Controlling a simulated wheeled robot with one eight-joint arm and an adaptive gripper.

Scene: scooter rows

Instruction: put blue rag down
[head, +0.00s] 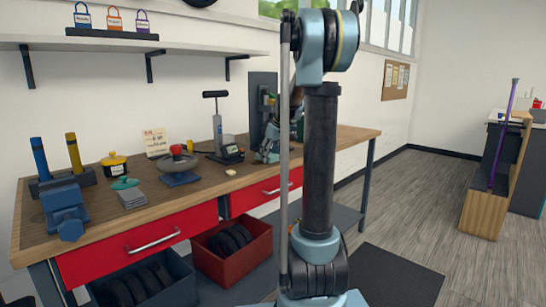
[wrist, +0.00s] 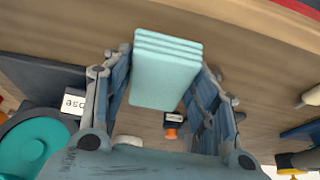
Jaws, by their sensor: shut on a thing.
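The blue rag (wrist: 166,75) is a pale blue folded stack of layers. In the wrist view it sits between the two fingers of my gripper (wrist: 164,85), which is shut on it. The wooden bench top (wrist: 260,70) shows behind it; I cannot tell whether the rag touches the bench. In the head view my gripper (head: 268,152) is at the far part of the workbench (head: 262,165), partly behind my own arm. The rag cannot be made out there.
Grey folded pads (head: 132,198), a blue vise (head: 65,212), a yellow pot (head: 115,165) and a red-topped round device (head: 180,165) stand on the bench's left and middle. A dark upright panel (head: 262,105) stands behind my gripper. Some bench top lies bare near the front edge.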

